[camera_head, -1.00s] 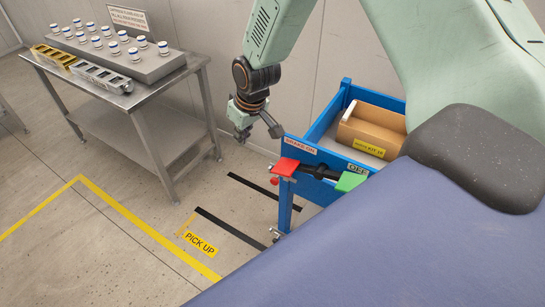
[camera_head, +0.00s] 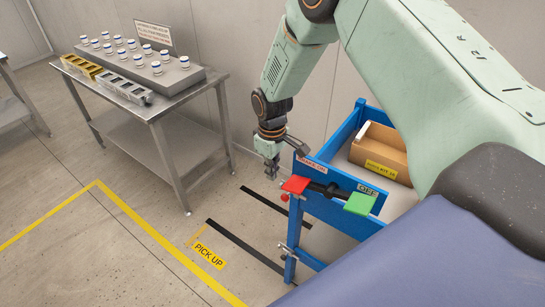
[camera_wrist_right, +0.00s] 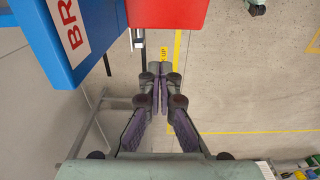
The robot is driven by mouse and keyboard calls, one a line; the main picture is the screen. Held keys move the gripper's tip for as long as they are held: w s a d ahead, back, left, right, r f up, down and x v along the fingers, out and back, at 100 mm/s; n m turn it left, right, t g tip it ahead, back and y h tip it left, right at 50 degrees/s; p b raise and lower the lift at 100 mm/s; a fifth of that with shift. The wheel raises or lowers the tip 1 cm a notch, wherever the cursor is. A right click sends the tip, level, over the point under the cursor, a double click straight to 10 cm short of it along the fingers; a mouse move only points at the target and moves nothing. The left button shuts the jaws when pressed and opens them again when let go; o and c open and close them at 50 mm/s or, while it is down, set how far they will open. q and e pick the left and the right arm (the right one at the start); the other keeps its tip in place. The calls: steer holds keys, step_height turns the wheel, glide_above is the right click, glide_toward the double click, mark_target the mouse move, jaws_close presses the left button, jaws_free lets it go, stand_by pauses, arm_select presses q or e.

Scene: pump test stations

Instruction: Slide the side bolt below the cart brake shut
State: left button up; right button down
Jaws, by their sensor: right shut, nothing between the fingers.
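The cart brake is on the end of the blue cart (camera_head: 330,207), with a red pedal (camera_head: 296,184) at left and a green pedal (camera_head: 360,203) at right on a black bar. A small red knob (camera_head: 284,197) shows just under the red pedal. A small metal fitting (camera_head: 287,249), which may be the side bolt, sits lower on the cart's leg; its position is too small to tell. My right gripper (camera_head: 271,174) is shut and empty, pointing down just left of the red pedal. In the wrist view its fingertips (camera_wrist_right: 158,68) are together below the red pedal (camera_wrist_right: 165,12). My left gripper is out of view.
A cardboard box (camera_head: 380,150) lies in the cart. A steel table (camera_head: 190,95) with several white-capped jars stands at left against the wall. Yellow floor lines and a "PICK UP" label (camera_head: 209,254) mark the floor. The floor left of the cart is clear.

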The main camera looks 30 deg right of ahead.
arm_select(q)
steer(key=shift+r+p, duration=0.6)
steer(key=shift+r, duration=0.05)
arm_select(e)
steer(key=s+f, duration=0.1)
steer(key=f, duration=0.1)
steer(key=s+d+f, duration=0.1)
steer(key=f, duration=0.1)
steer(key=shift+s+f, duration=0.1)
steer(key=shift+s, duration=0.25)
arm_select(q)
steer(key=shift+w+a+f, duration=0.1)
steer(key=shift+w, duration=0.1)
arm_select(e)
steer(key=shift+w+f, duration=0.1)
steer(key=shift+w, duration=0.05)
